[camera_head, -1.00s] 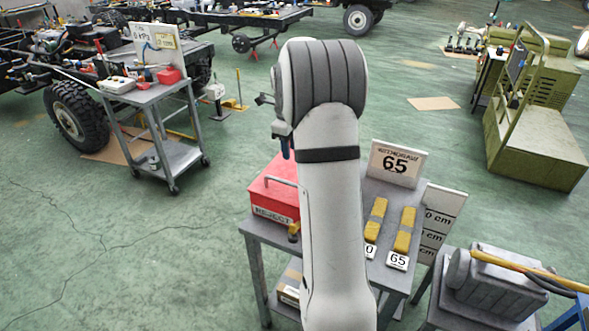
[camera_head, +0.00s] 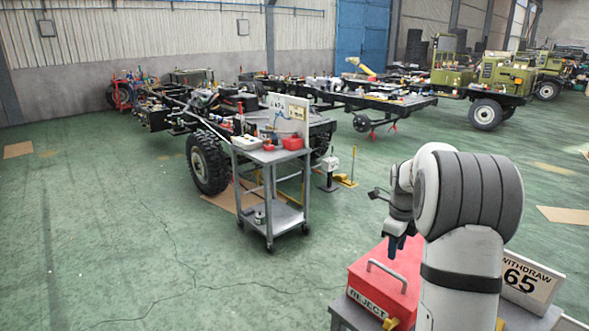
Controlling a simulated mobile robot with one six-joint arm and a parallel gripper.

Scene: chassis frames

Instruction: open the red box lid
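The red box (camera_head: 413,262) sits on a grey table at the lower right of the head view. It has a white REJECT label (camera_head: 367,303) on its front, a light bar handle (camera_head: 388,272) and a yellow piece (camera_head: 390,323) at its lower front. Its lid looks closed. My arm hides the box's right side. My gripper (camera_head: 391,243) points down above the back part of the box, partly behind my arm. Its fingers are too small and dark to tell whether they are open, or whether they touch the box.
A WITHDRAW 65 sign (camera_head: 528,282) stands to the right of my arm. A grey trolley (camera_head: 271,191) with a small red bin (camera_head: 293,143) stands left of the box. Vehicle chassis fill the back. The green floor at left is clear.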

